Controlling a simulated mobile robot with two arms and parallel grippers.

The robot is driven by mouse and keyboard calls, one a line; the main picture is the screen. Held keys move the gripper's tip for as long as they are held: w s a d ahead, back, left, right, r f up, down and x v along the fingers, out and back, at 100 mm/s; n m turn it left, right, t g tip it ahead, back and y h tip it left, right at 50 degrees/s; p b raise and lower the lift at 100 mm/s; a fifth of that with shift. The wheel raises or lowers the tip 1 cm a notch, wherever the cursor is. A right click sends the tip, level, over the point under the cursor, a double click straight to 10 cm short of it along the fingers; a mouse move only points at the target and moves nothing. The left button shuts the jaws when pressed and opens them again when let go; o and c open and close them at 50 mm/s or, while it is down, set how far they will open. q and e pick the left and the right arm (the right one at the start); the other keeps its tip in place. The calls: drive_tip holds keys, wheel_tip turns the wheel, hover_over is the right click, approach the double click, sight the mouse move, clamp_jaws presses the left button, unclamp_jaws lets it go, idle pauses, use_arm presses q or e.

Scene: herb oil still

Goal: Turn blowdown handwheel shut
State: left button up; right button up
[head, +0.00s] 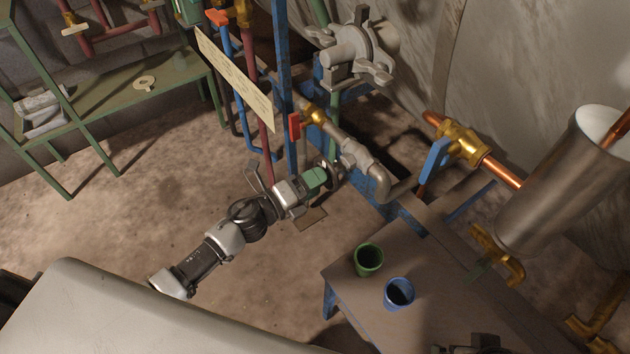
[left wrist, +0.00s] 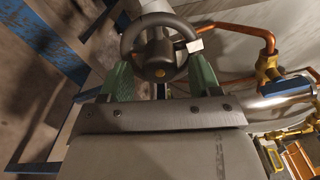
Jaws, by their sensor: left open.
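My right gripper is not clearly visible.
A grey pipe elbow (head: 376,180) and a red-handled valve (head: 295,126) are close to my left gripper. A hanging sign board (head: 235,80) is above my forearm. A table (head: 430,270) with a green cup (head: 369,259) and a blue cup (head: 399,293) stands to the right. Open floor lies left.

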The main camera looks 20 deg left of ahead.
use_arm(q)
drive_tip(key=v, duration=1)
